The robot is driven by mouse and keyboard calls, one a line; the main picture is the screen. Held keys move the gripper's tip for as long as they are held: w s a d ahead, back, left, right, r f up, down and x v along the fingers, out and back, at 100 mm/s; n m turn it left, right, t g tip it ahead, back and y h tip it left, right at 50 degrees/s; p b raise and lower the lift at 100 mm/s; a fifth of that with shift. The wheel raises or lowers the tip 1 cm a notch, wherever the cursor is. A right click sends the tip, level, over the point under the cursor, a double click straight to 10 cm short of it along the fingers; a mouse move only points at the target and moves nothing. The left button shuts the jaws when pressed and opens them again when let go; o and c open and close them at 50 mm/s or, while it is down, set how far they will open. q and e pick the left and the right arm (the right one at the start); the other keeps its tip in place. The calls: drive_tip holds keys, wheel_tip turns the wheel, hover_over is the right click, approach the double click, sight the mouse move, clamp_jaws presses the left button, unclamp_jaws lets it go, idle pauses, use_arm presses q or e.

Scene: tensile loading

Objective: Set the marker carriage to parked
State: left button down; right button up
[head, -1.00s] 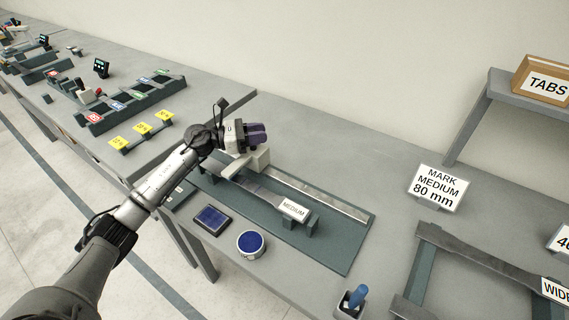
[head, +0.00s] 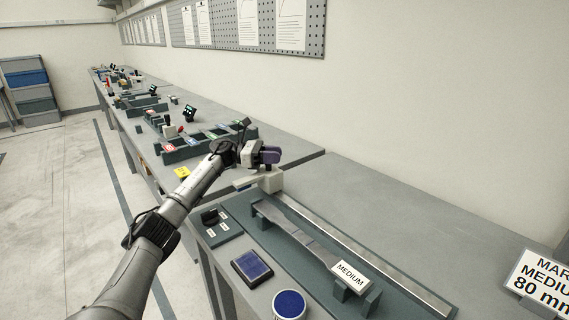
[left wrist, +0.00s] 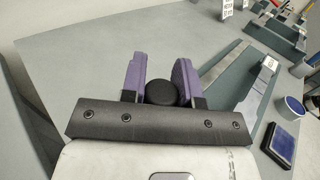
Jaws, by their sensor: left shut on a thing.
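The marker carriage is a pale block (head: 268,181) at the far left end of a metal rail (head: 350,245) on a dark green base. My left gripper (head: 268,155), with purple fingers, is at the top of the carriage. In the left wrist view its fingers (left wrist: 160,85) are shut on a round black knob (left wrist: 162,93). The carriage body under the knob is hidden there by the gripper. A small dark panel (head: 222,232) with a black piece and small white labels lies left of the base. My right gripper is out of view.
A grey strip with a "MEDIUM" label (head: 350,274) lies along the rail. A blue square pad (head: 251,266) and a round blue pad (head: 289,304) sit at the front edge. A "MARK MEDIUM 80 mm" sign (head: 540,285) stands at the right. The bench behind the rail is clear.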

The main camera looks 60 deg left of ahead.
use_arm(q)
drive_tip(key=shift+a+f, duration=0.1)
drive_tip(key=shift+f, duration=0.1)
drive_tip(key=c, duration=1.2)
unclamp_jaws()
drive_tip(key=o, duration=0.3)
drive_tip(key=shift+s+a+r, duration=0.1)
drive_tip(key=shift+a+r, duration=0.05)
drive_tip(key=shift+a, duration=0.05)
drive_tip(key=shift+o, duration=0.2)
drive_tip(key=shift+d, duration=0.1)
drive_tip(key=p+v, duration=0.2)
drive_tip(key=v, duration=1.1)
drive_tip(key=shift+s+a, duration=0.2)
drive_tip(key=shift+s, duration=0.1)
